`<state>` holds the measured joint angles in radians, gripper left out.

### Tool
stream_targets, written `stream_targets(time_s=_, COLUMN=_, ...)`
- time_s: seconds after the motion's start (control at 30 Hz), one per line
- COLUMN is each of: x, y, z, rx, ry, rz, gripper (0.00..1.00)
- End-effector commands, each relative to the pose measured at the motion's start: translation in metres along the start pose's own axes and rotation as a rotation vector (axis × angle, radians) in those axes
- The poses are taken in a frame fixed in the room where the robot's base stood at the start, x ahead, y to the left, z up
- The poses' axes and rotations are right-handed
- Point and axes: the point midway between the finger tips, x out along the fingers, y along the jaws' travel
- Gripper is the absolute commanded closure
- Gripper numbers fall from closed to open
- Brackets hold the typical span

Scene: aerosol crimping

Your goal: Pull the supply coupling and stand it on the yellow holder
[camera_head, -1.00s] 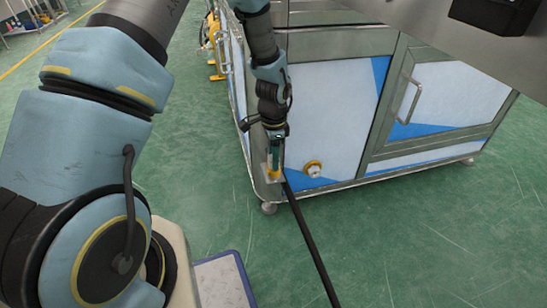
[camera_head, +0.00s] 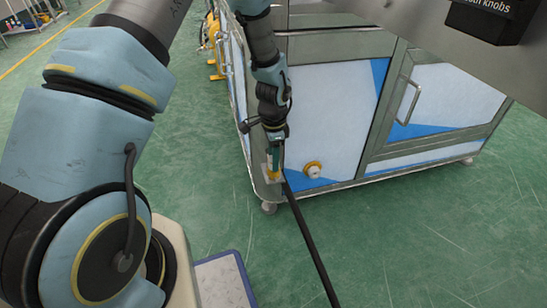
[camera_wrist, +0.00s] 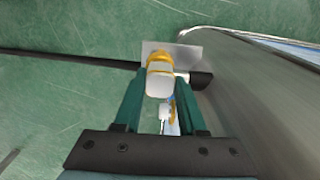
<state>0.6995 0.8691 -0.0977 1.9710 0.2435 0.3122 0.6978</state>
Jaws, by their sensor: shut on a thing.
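My gripper (camera_head: 274,163) is low at the near left corner of the steel cabinet. In the wrist view its two green fingers (camera_wrist: 160,76) are shut on the coupling (camera_wrist: 158,84), a white cylinder. Yellow (camera_wrist: 158,57) shows directly at the coupling's far end, over a small grey plate (camera_wrist: 188,52). I take this yellow part for the holder, but cannot tell it surely from a collar on the coupling. Whether the coupling is fully seated is hidden. A dark hose end with a short silvery piece lies just right of it.
A black hose (camera_head: 308,243) runs over the green floor from the cabinet corner toward me. A blue-edged platform (camera_head: 222,280) lies at the bottom.

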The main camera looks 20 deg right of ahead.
Motion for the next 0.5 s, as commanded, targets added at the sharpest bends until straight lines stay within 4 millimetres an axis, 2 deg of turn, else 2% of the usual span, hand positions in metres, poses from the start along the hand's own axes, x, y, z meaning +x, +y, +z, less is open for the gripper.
stream_targets(time_s=0.47, x=0.0012, y=0.0001, z=0.0001, rx=0.000, ry=0.000, rz=0.000, gripper=1.00)
stream_targets(time_s=0.5, x=0.0013, y=-0.0001, z=0.0000, rx=0.000, ry=0.000, rz=0.000, gripper=0.55)
